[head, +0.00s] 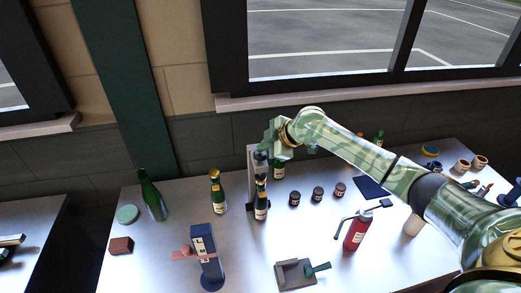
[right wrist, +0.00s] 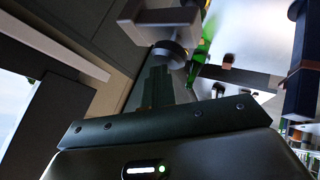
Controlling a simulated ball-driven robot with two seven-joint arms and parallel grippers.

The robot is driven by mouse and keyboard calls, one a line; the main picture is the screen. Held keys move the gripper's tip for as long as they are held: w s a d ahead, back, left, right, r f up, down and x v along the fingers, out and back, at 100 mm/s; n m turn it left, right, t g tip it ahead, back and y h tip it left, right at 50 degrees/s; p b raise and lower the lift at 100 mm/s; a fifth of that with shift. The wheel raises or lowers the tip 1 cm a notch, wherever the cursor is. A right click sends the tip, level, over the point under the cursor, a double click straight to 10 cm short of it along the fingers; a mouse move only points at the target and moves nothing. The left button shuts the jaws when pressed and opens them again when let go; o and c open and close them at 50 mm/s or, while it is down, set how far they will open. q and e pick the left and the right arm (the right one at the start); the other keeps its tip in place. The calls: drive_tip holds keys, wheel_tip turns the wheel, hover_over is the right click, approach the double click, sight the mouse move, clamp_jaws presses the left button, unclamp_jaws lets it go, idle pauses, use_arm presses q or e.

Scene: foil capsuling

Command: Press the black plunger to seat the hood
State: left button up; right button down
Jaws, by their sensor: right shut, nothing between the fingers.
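The upright grey press stand (head: 251,178) is near the back middle of the table. Its dark plunger (head: 260,156) is at the top; in the right wrist view a black round part (right wrist: 168,49) sits beside a grey block, seemingly the press head. A dark bottle with a gold neck (head: 261,198) stands upright at the stand, seemingly below the plunger. My right gripper (head: 268,143) is shut and empty, at the top of the stand. Its dark fingers (right wrist: 157,88) point at the black part; whether they touch cannot be told. The hood's seating is too small to judge.
Another gold-necked bottle (head: 217,191) and a green bottle (head: 152,196) stand left. Small dark jars (head: 318,193), a red extinguisher-like bottle (head: 355,232) and a blue pad (head: 370,187) are right. A blue stand (head: 206,252) and grey fixture (head: 295,271) are in front.

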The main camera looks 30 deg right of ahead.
drive_tip(key=shift+s+f, duration=0.3)
drive_tip(key=shift+f, duration=0.45)
idle(0.4)
drive_tip(key=shift+r, duration=0.1)
drive_tip(key=shift+w+r+p, duration=0.25)
drive_tip(key=shift+r+p, duration=1.1)
drive_tip(key=shift+r, duration=0.15)
drive_tip(key=shift+d, duration=0.1)
drive_tip(key=shift+w, duration=0.1)
wheel_tip(320, 180, up, 5)
drive_tip(key=p, duration=0.5)
drive_tip(key=shift+r, duration=0.1)
